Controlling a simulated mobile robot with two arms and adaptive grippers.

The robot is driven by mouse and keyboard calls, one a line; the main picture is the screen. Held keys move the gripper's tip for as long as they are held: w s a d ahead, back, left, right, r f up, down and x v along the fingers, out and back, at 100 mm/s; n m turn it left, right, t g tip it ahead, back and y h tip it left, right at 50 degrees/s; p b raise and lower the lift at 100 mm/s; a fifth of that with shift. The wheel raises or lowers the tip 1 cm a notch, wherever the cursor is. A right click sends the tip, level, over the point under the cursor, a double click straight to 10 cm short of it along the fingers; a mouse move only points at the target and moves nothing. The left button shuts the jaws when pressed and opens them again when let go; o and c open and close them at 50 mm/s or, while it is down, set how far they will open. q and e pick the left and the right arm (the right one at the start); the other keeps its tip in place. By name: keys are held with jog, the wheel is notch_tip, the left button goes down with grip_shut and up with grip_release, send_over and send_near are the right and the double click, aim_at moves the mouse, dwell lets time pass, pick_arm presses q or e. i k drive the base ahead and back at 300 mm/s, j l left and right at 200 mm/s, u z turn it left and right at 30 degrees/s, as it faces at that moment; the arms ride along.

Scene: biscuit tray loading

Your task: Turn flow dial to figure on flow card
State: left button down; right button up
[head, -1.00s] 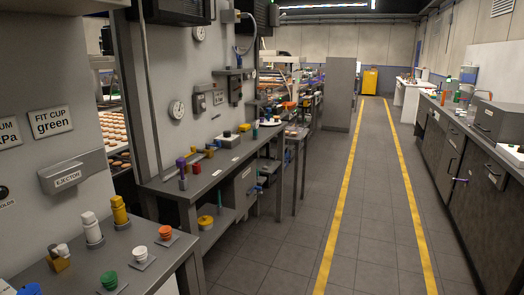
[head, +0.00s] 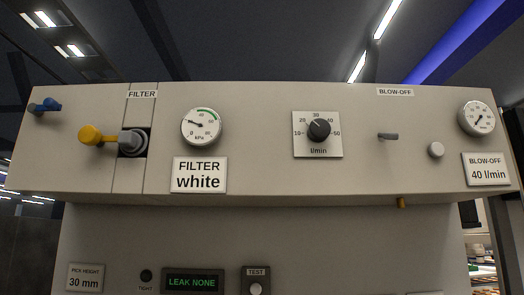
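The flow dial (head: 319,130) is a black knob on a white square plate marked 10 to 50 l/min, in the middle of the grey panel in the head view. Its pointer seems to be near the 30 at the top, but the mark is too small to read exactly. The flow card (head: 486,169) at the panel's right end reads "BLOW-OFF 40 l/min". Neither of my grippers is in view.
The blow-off gauge (head: 477,118) is above the card. The filter gauge (head: 201,127), filter card (head: 199,175) and a yellow-handled valve (head: 92,135) are to the left.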

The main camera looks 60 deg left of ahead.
aim_at(319, 129)
jog(key=u, duration=1.65)
